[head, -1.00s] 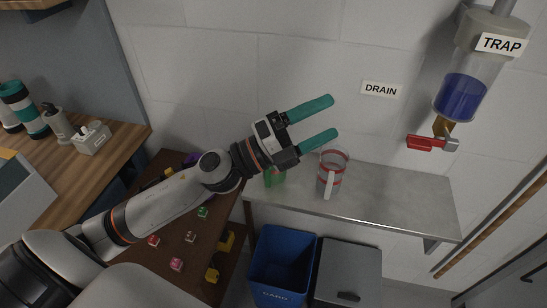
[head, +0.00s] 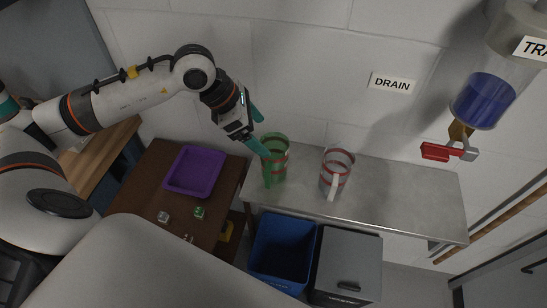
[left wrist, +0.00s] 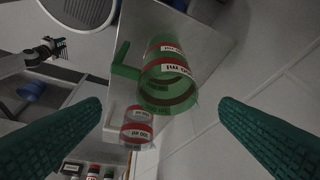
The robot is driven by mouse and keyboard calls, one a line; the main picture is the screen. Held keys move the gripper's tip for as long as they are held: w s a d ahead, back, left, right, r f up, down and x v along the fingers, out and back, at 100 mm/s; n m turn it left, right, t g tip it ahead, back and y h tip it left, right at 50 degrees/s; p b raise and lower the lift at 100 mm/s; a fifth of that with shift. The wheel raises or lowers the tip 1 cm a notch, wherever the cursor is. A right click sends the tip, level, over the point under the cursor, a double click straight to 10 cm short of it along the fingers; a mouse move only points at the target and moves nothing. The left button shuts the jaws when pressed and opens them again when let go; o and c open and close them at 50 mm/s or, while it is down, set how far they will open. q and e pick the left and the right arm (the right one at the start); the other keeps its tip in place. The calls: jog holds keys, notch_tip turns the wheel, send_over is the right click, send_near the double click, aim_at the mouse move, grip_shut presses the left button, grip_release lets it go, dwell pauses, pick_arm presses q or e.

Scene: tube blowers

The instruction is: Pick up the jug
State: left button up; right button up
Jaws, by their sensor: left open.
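A green see-through jug (head: 275,165) with red bands and labels stands at the left end of the grey metal shelf (head: 400,200). It also shows in the left wrist view (left wrist: 165,80), upper middle, its green handle on the left. A second clear jug (head: 335,175) with red bands and a pale handle stands to its right; it shows smaller in the left wrist view (left wrist: 138,127). My left gripper (head: 258,130) is open and empty, just above and left of the green jug's rim. In the left wrist view its green fingers (left wrist: 160,130) are spread wide, with no jug between the tips. My right gripper is not in view.
A trap with blue liquid (head: 485,100) and a red-handled valve (head: 440,152) hang on the right wall. A purple tray (head: 195,172) sits on the brown table. A blue bin (head: 283,250) and a grey bin (head: 347,262) stand below the shelf.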

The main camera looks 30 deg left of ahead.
aim_at(271, 144)
pick_arm(q)
jog(key=shift+x, duration=0.9)
jog(key=x, duration=0.1)
jog(key=p+x, duration=0.2)
jog(key=x, duration=0.1)
jog(key=shift+w+a+f, duration=0.2)
jog(key=shift+w+a, duration=0.05)
jog(key=shift+w+d+f+p, duration=0.2)
jog(key=shift+f+p, duration=0.1)
jog(key=shift+f, duration=0.15)
jog(key=shift+a, duration=0.1)
jog(key=c, duration=1.3)
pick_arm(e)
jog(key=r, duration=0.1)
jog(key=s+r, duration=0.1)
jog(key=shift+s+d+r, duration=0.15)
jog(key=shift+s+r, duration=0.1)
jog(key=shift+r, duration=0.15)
